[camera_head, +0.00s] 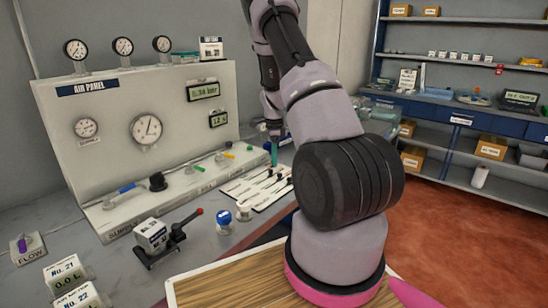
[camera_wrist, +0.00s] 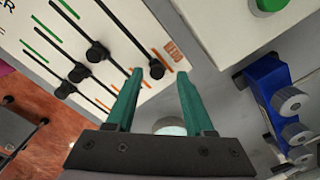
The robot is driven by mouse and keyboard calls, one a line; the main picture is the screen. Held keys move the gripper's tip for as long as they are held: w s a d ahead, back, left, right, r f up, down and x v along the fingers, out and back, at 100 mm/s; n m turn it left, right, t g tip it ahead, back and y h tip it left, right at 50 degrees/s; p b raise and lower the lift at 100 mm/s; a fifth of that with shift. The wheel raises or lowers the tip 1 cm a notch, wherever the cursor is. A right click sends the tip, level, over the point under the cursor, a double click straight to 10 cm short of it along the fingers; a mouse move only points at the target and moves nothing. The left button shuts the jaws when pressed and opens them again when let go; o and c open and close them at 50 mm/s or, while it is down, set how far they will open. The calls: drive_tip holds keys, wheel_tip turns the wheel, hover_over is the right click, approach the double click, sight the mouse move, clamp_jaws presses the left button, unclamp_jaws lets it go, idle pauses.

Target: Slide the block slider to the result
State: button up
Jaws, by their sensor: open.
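The white slider board (camera_head: 232,187) lies on the bench in the head view, with several black slots and knobs. It also fills the upper left of the wrist view (camera_wrist: 60,45), with green marks at one end of the slots and orange marks at the other. One black knob (camera_wrist: 157,69) sits near the orange end of the slot closest to my gripper. I cannot read which slider is the block slider. My gripper (camera_wrist: 160,74) has teal fingers, open, with that knob seen between the tips; contact cannot be told. In the head view my gripper (camera_head: 273,152) is above the board's far end.
The air panel (camera_head: 100,110) with gauges stands behind the bench. A black clamp with a red-tipped lever (camera_head: 175,240) and blue and white round items (camera_head: 225,218) stand in front. A blue fitting (camera_wrist: 270,90) is right of my gripper in the wrist view.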

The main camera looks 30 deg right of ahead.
wheel_tip(320, 180, up, 11)
idle(0.4)
drive_tip(key=shift+f, duration=0.1)
drive_tip(key=s+a+r+n+t+y, duration=0.1)
drive_tip(key=s+a+r+n, duration=0.25)
drive_tip(key=r, duration=0.35)
drive_tip(key=s+a+r+n+t, duration=0.2)
drive_tip(key=s+a+r+n, duration=0.1)
drive_tip(key=s+a+r, duration=0.3)
drive_tip(key=s+a+r+n+t+y, duration=0.1)
drive_tip(key=s+a+r+n, duration=0.2)
drive_tip(key=r, duration=0.5)
drive_tip(key=s+a+r+n+t, duration=0.1)
drive_tip(key=s+a+n, duration=0.3)
drive_tip(key=s, duration=0.5)
drive_tip(key=s+a+r+n+t, duration=0.2)
drive_tip(key=s+a+r+n, duration=0.1)
drive_tip(key=s, duration=0.5)
drive_tip(key=shift+s+a+r+n, duration=0.4)
drive_tip(key=shift+r+n, duration=0.2)
drive_tip(key=shift+n, duration=0.35)
